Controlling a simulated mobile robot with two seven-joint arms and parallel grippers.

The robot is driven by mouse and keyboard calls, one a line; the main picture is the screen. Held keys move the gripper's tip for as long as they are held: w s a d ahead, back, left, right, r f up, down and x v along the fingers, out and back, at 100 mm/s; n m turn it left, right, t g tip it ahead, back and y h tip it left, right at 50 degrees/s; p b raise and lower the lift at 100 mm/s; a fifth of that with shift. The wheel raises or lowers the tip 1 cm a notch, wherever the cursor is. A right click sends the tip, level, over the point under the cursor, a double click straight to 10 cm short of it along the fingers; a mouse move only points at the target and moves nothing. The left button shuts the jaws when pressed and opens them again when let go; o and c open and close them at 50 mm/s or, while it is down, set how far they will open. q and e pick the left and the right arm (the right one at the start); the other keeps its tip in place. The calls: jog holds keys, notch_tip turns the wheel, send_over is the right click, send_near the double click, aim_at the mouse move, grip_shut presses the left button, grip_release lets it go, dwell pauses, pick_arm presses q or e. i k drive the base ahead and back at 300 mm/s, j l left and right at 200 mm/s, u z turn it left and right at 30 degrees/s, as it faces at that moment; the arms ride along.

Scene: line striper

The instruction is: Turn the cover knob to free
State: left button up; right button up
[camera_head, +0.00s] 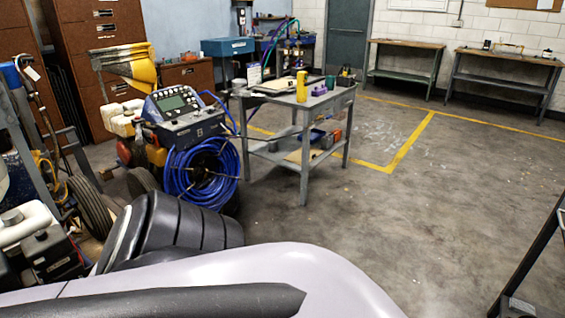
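A machine with a control panel (176,103) and a coiled blue hose (207,172) stands left of centre, with wheels beneath it. Its panel carries a small screen and several buttons. A second wheeled machine (62,240) with an engine and white tank parts is at the left edge, partly cut off. I cannot make out the cover knob on either machine. Neither of my grippers shows in the head view. A pale rounded shell (290,268) of my own body fills the bottom.
A grey cart (304,115) with a yellow bottle (301,87) and tools stands right of the hose machine. Workbenches (405,44) line the back wall. Brown cabinets (110,40) stand at the back left. The concrete floor (400,215) on the right is mostly clear.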

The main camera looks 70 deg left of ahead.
aim_at(41, 234)
jog(key=u, duration=3.95)
